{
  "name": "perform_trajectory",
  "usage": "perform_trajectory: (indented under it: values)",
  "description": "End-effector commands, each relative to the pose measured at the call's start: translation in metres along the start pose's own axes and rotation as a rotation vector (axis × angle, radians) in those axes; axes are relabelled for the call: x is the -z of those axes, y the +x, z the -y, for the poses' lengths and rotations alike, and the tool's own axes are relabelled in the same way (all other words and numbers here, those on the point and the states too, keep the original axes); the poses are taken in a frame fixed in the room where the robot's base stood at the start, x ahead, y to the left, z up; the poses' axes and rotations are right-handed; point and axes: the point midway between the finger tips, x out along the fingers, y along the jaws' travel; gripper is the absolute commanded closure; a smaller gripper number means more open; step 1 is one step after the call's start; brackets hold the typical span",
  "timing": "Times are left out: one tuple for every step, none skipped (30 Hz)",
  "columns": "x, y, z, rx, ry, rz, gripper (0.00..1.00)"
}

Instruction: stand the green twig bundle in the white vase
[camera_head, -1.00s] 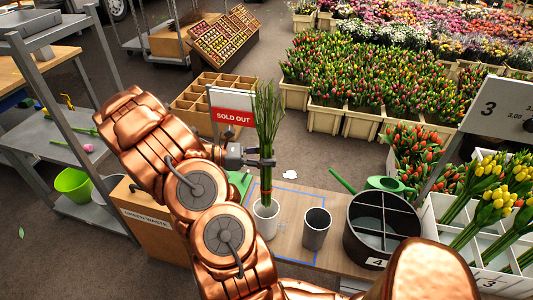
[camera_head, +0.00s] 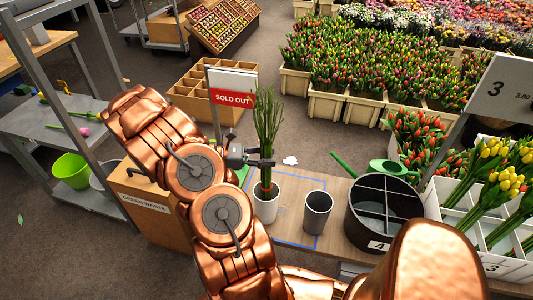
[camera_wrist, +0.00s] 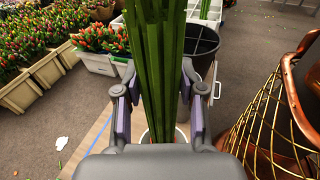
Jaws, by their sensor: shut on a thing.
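The green twig bundle (camera_head: 267,120) stands about upright, with a red band low on its stems. My gripper (camera_head: 262,162) is shut around its middle; the wrist view shows the fingers (camera_wrist: 159,98) on both sides of the stems (camera_wrist: 157,65). The white vase (camera_head: 265,206) stands on the bench directly below my gripper. The bundle's lower end goes into the vase mouth, and its tip is hidden inside. I cannot tell whether it touches the bottom. In the wrist view the vase rim (camera_wrist: 181,138) shows partly behind the stems.
A grey cup (camera_head: 317,213) stands right of the vase, inside a blue outline on the bench. Beyond it are a dark divided bucket (camera_head: 384,238) and a green watering can (camera_head: 391,174). A SOLD OUT sign (camera_head: 233,98) stands behind my gripper.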

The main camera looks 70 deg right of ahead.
Motion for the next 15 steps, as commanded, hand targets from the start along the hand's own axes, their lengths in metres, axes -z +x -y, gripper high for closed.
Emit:
perform_trajectory:
  values:
    - [0.006,0.001,0.0,0.0,-0.001,0.001,1.0]
    - [0.008,0.001,0.0,0.0,-0.001,0.001,1.0]
    - [0.012,0.001,0.0,0.0,-0.002,0.001,1.0]
    - [0.014,0.002,0.0,0.0,-0.002,0.001,1.0]
    - [0.016,0.002,0.0,0.0,-0.002,0.001,1.0]
    - [0.02,0.002,0.0,0.0,-0.002,0.001,1.0]
    - [0.022,0.002,0.0,0.0,-0.002,0.001,1.0]
    - [0.024,0.002,0.0,0.0,-0.001,0.001,1.0]
    - [0.027,0.003,0.0,0.0,-0.001,0.001,1.0]
    - [0.03,0.003,0.0,-0.001,-0.001,0.0,1.0]
    - [0.032,0.003,0.0,-0.001,0.0,0.0,1.0]
    - [0.035,0.003,0.0,-0.001,0.0,0.0,1.0]
    - [0.037,0.004,0.0,-0.001,0.0,0.0,1.0]
    - [0.04,0.004,0.0,-0.001,0.0,0.0,1.0]
    - [0.043,0.004,0.0,-0.001,0.001,0.0,1.0]
